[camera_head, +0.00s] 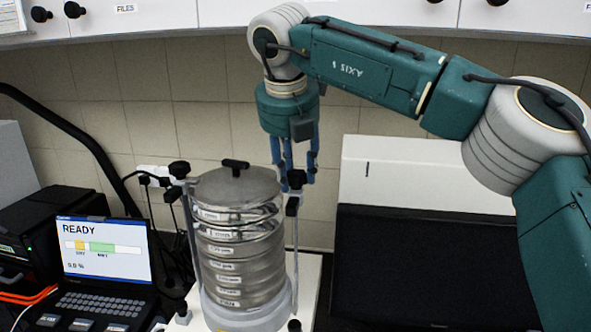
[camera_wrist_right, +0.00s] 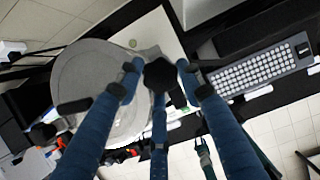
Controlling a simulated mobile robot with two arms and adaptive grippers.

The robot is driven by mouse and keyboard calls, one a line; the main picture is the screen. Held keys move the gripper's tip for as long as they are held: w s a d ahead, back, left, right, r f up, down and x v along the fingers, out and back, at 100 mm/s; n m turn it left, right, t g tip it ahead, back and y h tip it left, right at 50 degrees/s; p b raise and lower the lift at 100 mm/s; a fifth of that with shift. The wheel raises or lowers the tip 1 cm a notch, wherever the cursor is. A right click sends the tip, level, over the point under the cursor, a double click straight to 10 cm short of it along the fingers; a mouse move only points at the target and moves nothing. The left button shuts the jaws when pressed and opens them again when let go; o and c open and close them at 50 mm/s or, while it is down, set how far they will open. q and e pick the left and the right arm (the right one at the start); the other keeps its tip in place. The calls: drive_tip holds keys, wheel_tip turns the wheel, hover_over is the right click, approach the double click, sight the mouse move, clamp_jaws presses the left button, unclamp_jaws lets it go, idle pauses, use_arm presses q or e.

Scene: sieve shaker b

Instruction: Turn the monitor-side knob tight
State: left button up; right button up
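The sieve shaker carries a stack of round metal sieves (camera_head: 238,255) under a lid with a black handle (camera_head: 235,164). A black knob (camera_head: 296,178) tops the rod on the side toward the dark monitor (camera_head: 430,265). My right gripper (camera_head: 297,172) points down over this knob, its blue fingers spread. In the right wrist view the knob (camera_wrist_right: 160,74) lies between the fingertips (camera_wrist_right: 157,76), with gaps seen at the sides; contact cannot be told. The other black knob (camera_head: 179,169) is on the left rod. My left gripper is not in view.
A laptop (camera_head: 105,250) reading READY stands left of the shaker. A pale box (camera_head: 400,175) stands behind the monitor. A keyboard (camera_wrist_right: 262,70) shows in the right wrist view. Cabinets (camera_head: 140,15) hang above.

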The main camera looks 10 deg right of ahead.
drive_tip(key=shift+d+r, duration=0.1)
drive_tip(key=c, duration=0.4)
